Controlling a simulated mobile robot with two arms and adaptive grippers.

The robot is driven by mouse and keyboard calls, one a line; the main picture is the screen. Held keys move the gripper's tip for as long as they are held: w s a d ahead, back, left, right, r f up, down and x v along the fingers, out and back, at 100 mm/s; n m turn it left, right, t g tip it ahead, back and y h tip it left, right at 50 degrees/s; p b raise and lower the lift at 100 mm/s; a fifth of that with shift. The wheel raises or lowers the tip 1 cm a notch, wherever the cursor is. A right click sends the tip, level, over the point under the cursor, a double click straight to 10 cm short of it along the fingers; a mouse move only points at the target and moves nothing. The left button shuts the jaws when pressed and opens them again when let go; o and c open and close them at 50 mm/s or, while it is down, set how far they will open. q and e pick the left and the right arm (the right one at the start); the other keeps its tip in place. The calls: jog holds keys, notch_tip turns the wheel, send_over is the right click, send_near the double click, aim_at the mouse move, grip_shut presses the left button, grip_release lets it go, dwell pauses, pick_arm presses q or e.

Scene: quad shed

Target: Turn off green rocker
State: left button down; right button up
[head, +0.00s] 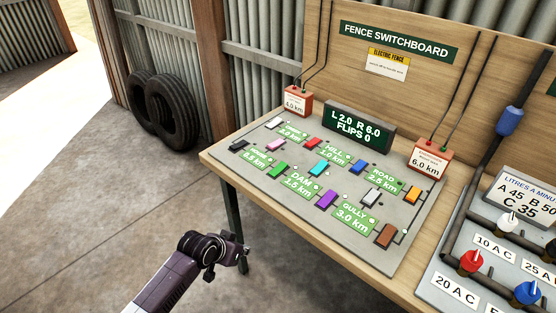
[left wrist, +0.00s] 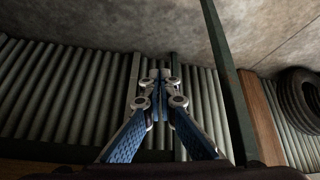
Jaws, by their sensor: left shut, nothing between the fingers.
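The green rocker (head: 279,168) is a small block on the grey panel (head: 225,147) of the fence switchboard, between the HOUSE and DAM labels. Which way it is tipped is too small to tell. My left gripper (head: 240,263) is low in front of the bench, below the panel and apart from the rocker. In the left wrist view the fingers (left wrist: 160,76) are shut with nothing between them, and the rocker is not in that view. My right gripper is not in view.
Nearby rockers include the pink one (head: 275,144), cyan one (head: 319,168) and black one (head: 238,145). A display (head: 358,128) reads L 2.0, R 6.0, FLIPS 0. The bench's front edge (head: 300,228) and leg (head: 233,225) stand near my left arm. Tyres (head: 172,115) lean at the wall.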

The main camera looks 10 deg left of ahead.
aim_at(285, 163)
pick_arm(q)
jog(key=w+d+r+m, duration=0.1)
jog(key=r, duration=0.5)
jog(key=d+r+h, duration=0.1)
jog(key=d+r, duration=0.1)
jog(key=r, duration=0.5)
jog(key=w+d+r+m+t+p, duration=0.1)
jog(key=d+r, duration=0.1)
jog(key=r, duration=0.4)
jog(key=shift+w+r+m+h, duration=0.15)
jog(key=shift+w+m+h, duration=0.15)
jog(key=shift+h, duration=0.1)
jog(key=w+a+r, duration=0.1)
jog(key=w+r, duration=0.3)
jog(key=r, duration=0.2)
jog(key=w+a+r+t+h, duration=0.1)
jog(key=w+r, duration=0.3)
jog(key=r, duration=0.2)
jog(key=shift+r+m, duration=0.3)
jog(key=shift+r, duration=0.05)
jog(key=shift+w, duration=0.1)
